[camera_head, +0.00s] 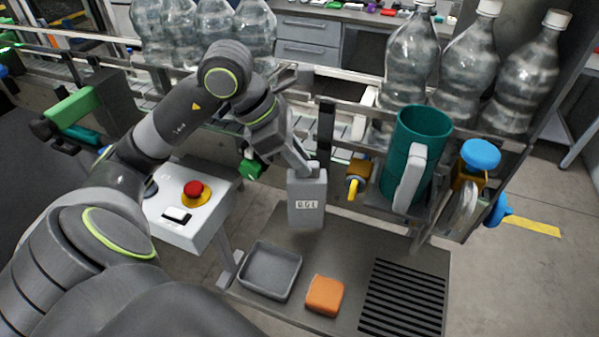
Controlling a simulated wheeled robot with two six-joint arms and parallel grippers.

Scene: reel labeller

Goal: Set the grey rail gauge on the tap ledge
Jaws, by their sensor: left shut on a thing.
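The grey rail gauge (306,212) is a small upright box with a pale, number-like marking on its front. My left gripper (300,167) comes in from the upper left and is shut on the top of the gauge. The gauge appears in front of the rail and over the back left part of the dark ledge (335,262). I cannot tell whether its bottom touches the ledge. My right gripper is not in view.
On the ledge are a grey tray (269,270), an orange sponge-like block (325,296) and a slatted grille (404,297). A yellow tap (355,185), teal mug (412,150) and blue knob (480,154) are to the right. A control box with a red button (196,193) stands left.

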